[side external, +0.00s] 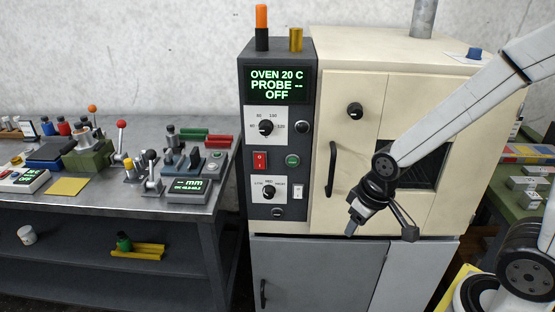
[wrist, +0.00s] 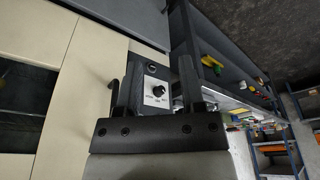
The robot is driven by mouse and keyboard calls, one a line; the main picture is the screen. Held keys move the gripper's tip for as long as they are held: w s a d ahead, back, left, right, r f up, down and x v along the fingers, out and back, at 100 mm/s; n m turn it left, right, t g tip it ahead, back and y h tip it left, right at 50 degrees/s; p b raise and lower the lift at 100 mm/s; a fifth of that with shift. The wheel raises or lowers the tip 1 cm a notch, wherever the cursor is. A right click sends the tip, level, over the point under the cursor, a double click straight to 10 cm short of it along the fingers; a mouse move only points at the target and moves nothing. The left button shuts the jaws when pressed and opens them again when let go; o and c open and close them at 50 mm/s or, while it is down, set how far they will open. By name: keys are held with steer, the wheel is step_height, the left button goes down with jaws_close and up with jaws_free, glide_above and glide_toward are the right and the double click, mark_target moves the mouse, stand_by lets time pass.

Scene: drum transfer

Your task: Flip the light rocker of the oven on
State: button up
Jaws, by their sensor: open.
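The oven (side external: 350,60) is a cream cabinet with a dark control panel (side external: 246,130) on its left. A small white rocker (side external: 298,191) sits low on the panel, right of the lowest dial. I cannot read which is the light rocker. My gripper (side external: 352,217) is open and empty in front of the oven door, right of the panel and apart from it. In the wrist view, a panel dial (wrist: 158,90) shows between the open fingers of my gripper (wrist: 160,78); the white rocker cannot be made out there.
The door handle (side external: 332,168) stands out between panel and gripper. The panel display (side external: 277,85) reads OVEN 20 C, PROBE --, OFF. A metal bench (side external: 75,200) with several tools and levers stands at the left. The space before the panel is clear.

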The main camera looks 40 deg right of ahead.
steer(key=shift+w+a, duration=0.1)
steer(key=shift+w, duration=0.1)
steer(key=c, duration=0.4)
steer(key=shift+w+a+f, duration=0.1)
steer(key=shift+w, duration=0.15)
jaws_close()
steer(key=w+a+f+n+t, duration=0.2)
steer(key=w, duration=0.4)
steer(key=w+a+f+n+t, duration=0.1)
steer(key=w+a+f+t, duration=0.15)
steer(key=w, duration=0.35)
steer(key=w+d+f+n+t+h, duration=0.2)
steer(key=f+n+h, duration=0.4)
steer(key=h, duration=0.5)
steer(key=shift+w+d+f+t+h, duration=0.2)
steer(key=shift+d+f+t+h, duration=0.1)
steer(key=shift+d+f+t, duration=0.75)
steer(key=shift+a+f, duration=0.1)
steer(key=shift+a, duration=0.1)
